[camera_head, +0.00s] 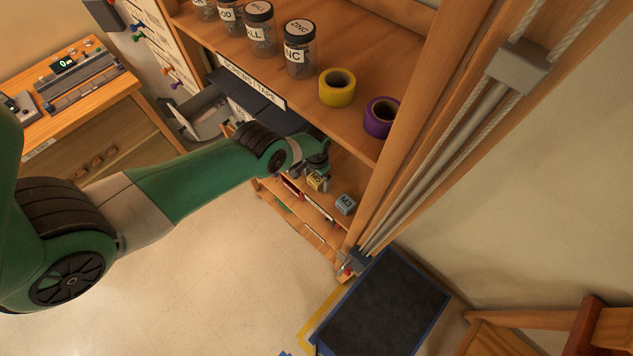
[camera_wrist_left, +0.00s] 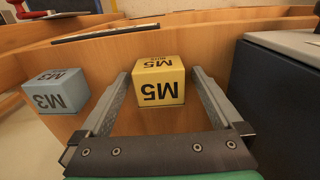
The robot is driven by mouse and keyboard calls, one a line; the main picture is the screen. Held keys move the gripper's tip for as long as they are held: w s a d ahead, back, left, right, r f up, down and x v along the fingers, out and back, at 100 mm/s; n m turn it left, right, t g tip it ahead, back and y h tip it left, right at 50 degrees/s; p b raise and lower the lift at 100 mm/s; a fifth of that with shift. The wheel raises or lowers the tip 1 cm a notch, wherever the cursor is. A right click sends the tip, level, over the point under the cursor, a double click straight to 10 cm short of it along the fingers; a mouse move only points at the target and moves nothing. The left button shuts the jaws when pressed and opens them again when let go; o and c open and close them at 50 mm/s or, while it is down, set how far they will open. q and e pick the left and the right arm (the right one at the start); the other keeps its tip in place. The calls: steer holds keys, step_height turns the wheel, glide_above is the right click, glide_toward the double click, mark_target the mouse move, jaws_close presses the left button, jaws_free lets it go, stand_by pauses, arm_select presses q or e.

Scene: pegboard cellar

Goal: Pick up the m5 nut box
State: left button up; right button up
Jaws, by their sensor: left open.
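The m5 nut box is a small yellow cube marked M5. In the head view the m5 nut box (camera_head: 316,181) sits on a low wooden shelf beside my left gripper (camera_head: 308,172). In the left wrist view the m5 nut box (camera_wrist_left: 158,80) stands between the two fingers of my left gripper (camera_wrist_left: 165,115). The fingers are open, one on each side, with a visible gap at least on the right. A blue-grey M3 box (camera_head: 345,204) stands to the right in the head view, and it also shows at left in the wrist view (camera_wrist_left: 57,91).
A dark grey case (camera_wrist_left: 285,90) stands close to the right of my left gripper in the wrist view. An upper shelf above holds several jars, a yellow tape roll (camera_head: 337,87) and a purple tape roll (camera_head: 382,117). A dark mat (camera_head: 385,303) lies lower right.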

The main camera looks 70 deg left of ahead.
arm_select(q)
jaws_close()
stand_by(0.4)
steer(key=shift+r, duration=0.1)
